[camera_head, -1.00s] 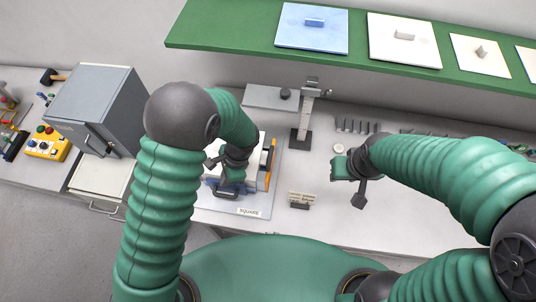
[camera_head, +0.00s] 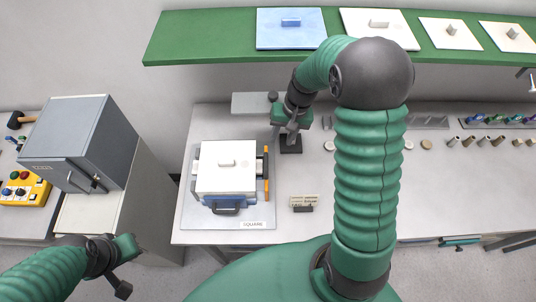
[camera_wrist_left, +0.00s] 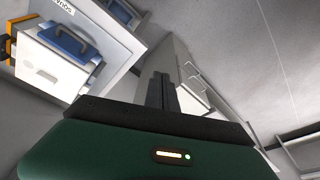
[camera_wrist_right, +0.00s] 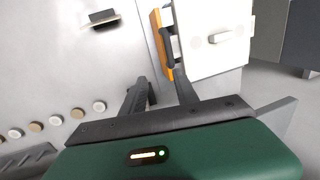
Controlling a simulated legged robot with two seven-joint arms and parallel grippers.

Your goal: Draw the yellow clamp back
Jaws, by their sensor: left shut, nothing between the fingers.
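The yellow clamp (camera_head: 266,172) is an upright orange-yellow bar with black fittings on the right side of a white-topped box (camera_head: 226,168). It also shows in the right wrist view (camera_wrist_right: 160,44), just beyond my fingertips. My right gripper (camera_head: 291,130) is to the right of the clamp and beyond it. Its fingers (camera_wrist_right: 158,88) are spread with nothing between them, apart from the clamp as far as I can tell. My left gripper (camera_head: 132,250) is at the lower left, away from the box; its fingers (camera_wrist_left: 160,92) are together and empty.
The box stands on a grey plate labelled SQUARE (camera_head: 252,224). A small sign (camera_head: 304,202) stands to the right. A grey cabinet (camera_head: 75,145) is at left.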

